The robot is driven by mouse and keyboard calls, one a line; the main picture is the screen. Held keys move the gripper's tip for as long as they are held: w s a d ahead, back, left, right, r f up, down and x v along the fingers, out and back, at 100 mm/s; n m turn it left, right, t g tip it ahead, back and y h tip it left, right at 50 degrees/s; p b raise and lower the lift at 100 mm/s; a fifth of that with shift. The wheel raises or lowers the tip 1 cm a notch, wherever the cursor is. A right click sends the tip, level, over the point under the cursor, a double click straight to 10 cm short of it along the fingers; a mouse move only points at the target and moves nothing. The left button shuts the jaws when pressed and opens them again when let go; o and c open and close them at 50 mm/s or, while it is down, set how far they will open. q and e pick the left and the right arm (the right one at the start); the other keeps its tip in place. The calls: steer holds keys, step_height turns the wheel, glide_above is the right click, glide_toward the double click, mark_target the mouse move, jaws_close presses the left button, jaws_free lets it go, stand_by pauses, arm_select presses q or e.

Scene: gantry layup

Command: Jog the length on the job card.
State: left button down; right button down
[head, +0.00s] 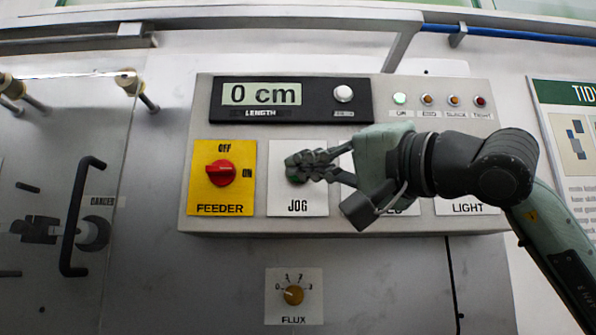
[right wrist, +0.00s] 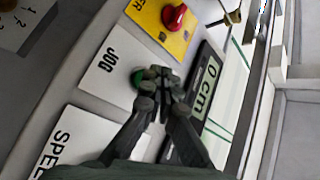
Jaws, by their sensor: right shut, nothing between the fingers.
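The length display (head: 262,94) reads 0 cm, and it also shows in the right wrist view (right wrist: 207,88). A small white button (head: 343,93) sits beside the readout. The white JOG plate (head: 299,206) carries a green button (right wrist: 138,79), mostly hidden by my right fingers. My right gripper (head: 298,168) is shut and empty, its fingertips at the JOG button; I cannot tell whether they press it. The right wrist view shows the closed fingertips (right wrist: 157,80) beside the button. My left gripper is not in view. No job card with a readable length shows.
The yellow FEEDER plate (head: 206,193) has a red knob (head: 220,173) lying toward ON. The SPEED plate (right wrist: 88,140) is partly behind my gripper. A FLUX dial (head: 293,295) is below. A green lamp (head: 400,99) looks lit. A black handle (head: 75,215) stands out at left.

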stand_by(0.7)
steer(key=shift+w, duration=0.45)
steer(key=shift+w, duration=0.5)
stand_by(3.5)
stand_by(0.6)
steer(key=shift+s+b, duration=0.4)
steer(key=shift+s, duration=0.5)
steer(key=shift+s+b, duration=0.8)
steer(key=shift+s, duration=1.75)
